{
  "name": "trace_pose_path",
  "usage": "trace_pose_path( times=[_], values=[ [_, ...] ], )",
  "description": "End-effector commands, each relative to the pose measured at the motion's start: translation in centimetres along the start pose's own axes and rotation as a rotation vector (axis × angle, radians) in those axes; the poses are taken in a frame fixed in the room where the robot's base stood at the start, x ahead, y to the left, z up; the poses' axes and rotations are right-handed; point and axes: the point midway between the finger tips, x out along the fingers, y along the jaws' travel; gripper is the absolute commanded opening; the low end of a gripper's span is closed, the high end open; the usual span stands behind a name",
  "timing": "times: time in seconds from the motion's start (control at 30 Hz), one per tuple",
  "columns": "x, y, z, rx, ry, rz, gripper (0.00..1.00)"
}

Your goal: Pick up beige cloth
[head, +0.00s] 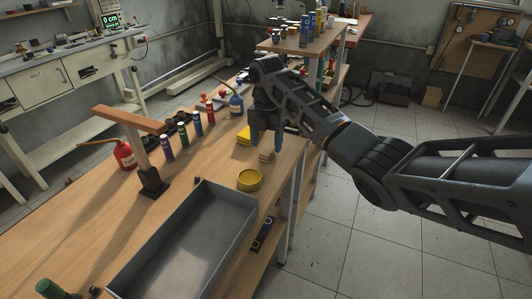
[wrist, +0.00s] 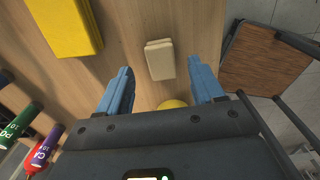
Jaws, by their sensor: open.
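The beige cloth (wrist: 160,60) is a small folded pad lying on the wooden table, and it also shows in the head view (head: 266,155) near the table's right edge. My gripper (head: 267,143) is above the table close to the cloth. In the wrist view its two blue fingers (wrist: 165,84) are spread apart with nothing between them. The cloth appears ahead of the fingertips, roughly centred between them. I cannot tell the exact height of the fingers above it.
A yellow cloth (head: 244,135) lies left of the beige one. A yellow bowl (head: 249,181) stands nearer, beside a large grey tray (head: 236,240). Several bottles, including a blue one (head: 197,123), stand to the left. The table's right edge is close by.

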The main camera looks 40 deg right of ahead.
Motion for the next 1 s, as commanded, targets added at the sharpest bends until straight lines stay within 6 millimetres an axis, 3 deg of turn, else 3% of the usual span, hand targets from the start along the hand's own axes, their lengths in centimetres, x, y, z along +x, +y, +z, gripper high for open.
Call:
trace_pose_path(
  times=[0.2, 0.5, 1.0],
  values=[
    [2.8, -0.1, -0.1, 0.001, 0.001, -0.001, 0.67],
    [3.2, -0.1, -0.1, 0.0, 0.0, 0.0, 0.67],
    [3.2, -0.1, -0.1, 0.0, 0.0, 0.0, 0.19]
  ],
)
